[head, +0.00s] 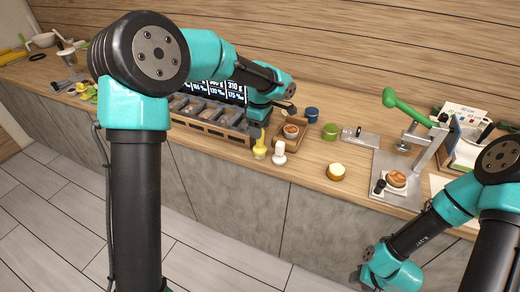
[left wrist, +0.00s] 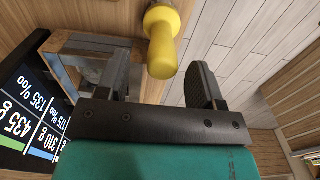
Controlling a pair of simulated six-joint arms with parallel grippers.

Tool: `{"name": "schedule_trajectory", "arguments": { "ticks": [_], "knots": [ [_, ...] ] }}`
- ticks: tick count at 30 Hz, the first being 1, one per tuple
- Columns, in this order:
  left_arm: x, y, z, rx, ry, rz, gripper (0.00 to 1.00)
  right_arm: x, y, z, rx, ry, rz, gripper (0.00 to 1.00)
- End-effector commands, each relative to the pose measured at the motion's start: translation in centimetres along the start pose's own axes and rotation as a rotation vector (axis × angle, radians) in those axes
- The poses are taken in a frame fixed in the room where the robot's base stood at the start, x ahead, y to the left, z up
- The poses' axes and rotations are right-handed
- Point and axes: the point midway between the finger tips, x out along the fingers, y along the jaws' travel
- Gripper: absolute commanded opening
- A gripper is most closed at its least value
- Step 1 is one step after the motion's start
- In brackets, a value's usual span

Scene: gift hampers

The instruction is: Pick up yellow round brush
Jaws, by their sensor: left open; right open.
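The yellow round brush (head: 260,146) stands upright on the wooden counter near its front edge, its handle pointing up. My left gripper (head: 260,121) is just above it, open. In the left wrist view, the yellow handle (left wrist: 163,50) shows between and beyond the two open fingers of the left gripper (left wrist: 163,72); I cannot tell whether they touch it. My right gripper (head: 366,277) is open and low in front of the counter, far from the brush, its fingers small and dark in the head view.
A white brush-like item (head: 279,154) stands close right of the yellow brush. A wooden box with a round item (head: 292,130) is behind it. A compartment tray (head: 205,121) lies to the left. A green-handled press (head: 408,160) stands at right.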

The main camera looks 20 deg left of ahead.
Motion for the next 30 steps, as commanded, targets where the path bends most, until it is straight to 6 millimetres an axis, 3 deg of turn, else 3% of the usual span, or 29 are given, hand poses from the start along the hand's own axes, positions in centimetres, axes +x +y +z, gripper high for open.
{"name": "schedule_trajectory", "arguments": {
  "ticks": [8, 23, 30],
  "knots": [
    [3.4, -0.3, 0.0, -0.001, 0.0, -0.001, 0.61, 0.0, 0.0, 0.0, 0.0, 0.0, 0.0, 0.43],
    [3.6, -0.2, 0.0, 0.0, 0.0, 0.0, 0.61, 0.0, 0.0, 0.0, 0.0, 0.0, 0.0, 0.43],
    [3.6, -0.2, 0.0, 0.0, 0.0, 0.0, 0.4, 0.0, 0.0, 0.0, 0.0, 0.0, 0.0, 0.43]
  ]
}}
